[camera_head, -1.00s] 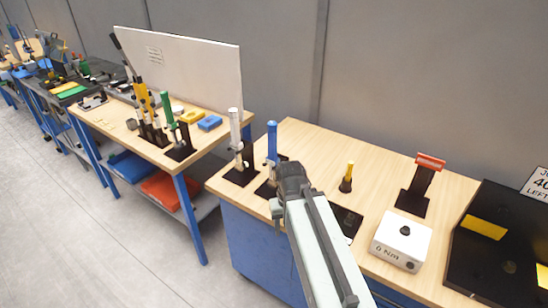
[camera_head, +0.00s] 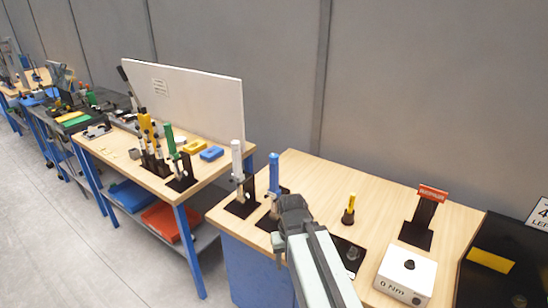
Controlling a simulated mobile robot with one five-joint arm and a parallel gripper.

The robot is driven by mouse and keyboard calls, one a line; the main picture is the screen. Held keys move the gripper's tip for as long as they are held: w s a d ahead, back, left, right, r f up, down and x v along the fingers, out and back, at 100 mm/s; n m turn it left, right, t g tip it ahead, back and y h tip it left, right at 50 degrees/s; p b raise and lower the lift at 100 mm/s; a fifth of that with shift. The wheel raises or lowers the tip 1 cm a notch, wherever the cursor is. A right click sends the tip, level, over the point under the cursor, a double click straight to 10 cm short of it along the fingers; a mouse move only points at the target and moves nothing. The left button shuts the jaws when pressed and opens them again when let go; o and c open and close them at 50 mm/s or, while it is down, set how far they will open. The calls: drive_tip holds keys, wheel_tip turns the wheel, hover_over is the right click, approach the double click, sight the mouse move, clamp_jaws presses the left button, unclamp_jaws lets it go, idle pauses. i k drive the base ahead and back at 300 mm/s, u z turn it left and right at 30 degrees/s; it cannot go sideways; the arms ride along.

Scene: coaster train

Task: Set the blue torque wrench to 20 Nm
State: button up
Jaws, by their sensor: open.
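The blue torque wrench (camera_head: 274,172) stands upright in a black stand on the wooden bench (camera_head: 320,180), its blue handle at the top. My gripper (camera_head: 286,207) is in front of it and hides part of its lower end and stand. The fingertips are small and seen from behind, and I see nothing held between them. I cannot tell if the gripper touches the wrench. A white box with a black knob (camera_head: 407,272) reads "0 Nm" on its front and sits to the right of my arm.
A white-handled wrench (camera_head: 237,163) stands close left of the blue one. A yellow-topped tool (camera_head: 349,209), a red-topped black stand (camera_head: 431,197) and a black panel (camera_head: 488,290) are to the right. Another bench (camera_head: 220,165) with a white board (camera_head: 185,95) stands left.

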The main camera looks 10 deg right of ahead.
sight(273, 159)
drive_tip(key=u, duration=0.4)
drive_tip(key=k, duration=1.2)
drive_tip(key=u, duration=0.7)
drive_tip(key=i, duration=1.25)
drive_tip(key=u, duration=0.9)
